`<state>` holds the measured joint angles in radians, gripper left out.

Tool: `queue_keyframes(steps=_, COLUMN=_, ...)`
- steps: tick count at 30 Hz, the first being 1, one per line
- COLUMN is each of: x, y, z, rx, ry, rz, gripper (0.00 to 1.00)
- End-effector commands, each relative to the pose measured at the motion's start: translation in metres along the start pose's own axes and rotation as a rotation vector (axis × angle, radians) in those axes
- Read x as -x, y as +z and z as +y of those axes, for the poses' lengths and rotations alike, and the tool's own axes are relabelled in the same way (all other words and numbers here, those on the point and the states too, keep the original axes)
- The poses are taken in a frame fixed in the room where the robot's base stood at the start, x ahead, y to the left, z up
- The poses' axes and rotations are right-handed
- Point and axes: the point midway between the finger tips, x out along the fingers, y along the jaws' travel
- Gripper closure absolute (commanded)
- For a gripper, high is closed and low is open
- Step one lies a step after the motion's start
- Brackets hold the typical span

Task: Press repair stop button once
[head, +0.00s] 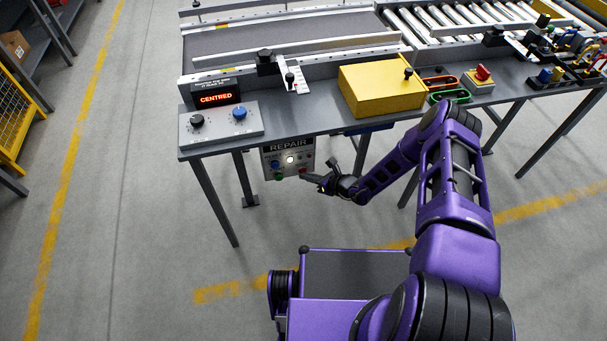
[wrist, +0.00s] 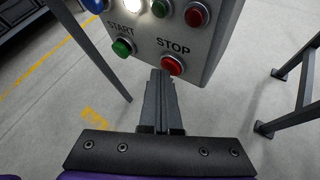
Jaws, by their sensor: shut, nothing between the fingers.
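The grey repair panel (head: 288,160) hangs below the front edge of the table and is labelled REPAIR. In the wrist view, the red stop button (wrist: 171,65) sits under the word STOP at the lower right of the panel. The green start button (wrist: 122,47) is to its left. My gripper (head: 308,177) is shut and empty, low at the panel's front right. In the wrist view my gripper's fingertips (wrist: 160,74) appear just left of the stop button. I cannot tell whether they touch it.
Above START and STOP are a blue button (wrist: 93,5), a lit white lamp (wrist: 160,7) and another red button (wrist: 196,14). A yellow box (head: 380,88) and a display reading CENTRED (head: 216,98) stand on the table. Table legs (head: 215,203) flank the panel; the floor before it is open.

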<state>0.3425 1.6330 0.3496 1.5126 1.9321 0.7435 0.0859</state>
Motion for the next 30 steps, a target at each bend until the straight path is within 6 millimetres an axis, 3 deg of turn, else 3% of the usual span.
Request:
queue_keyframes(steps=14, x=-0.001, y=0.002, z=-0.001, rx=0.000, ry=-0.001, rz=-0.003, gripper=1.00)
queue_keyframes(steps=30, x=0.016, y=-0.010, z=0.012, rx=0.000, ry=0.000, rz=-0.002, gripper=1.00)
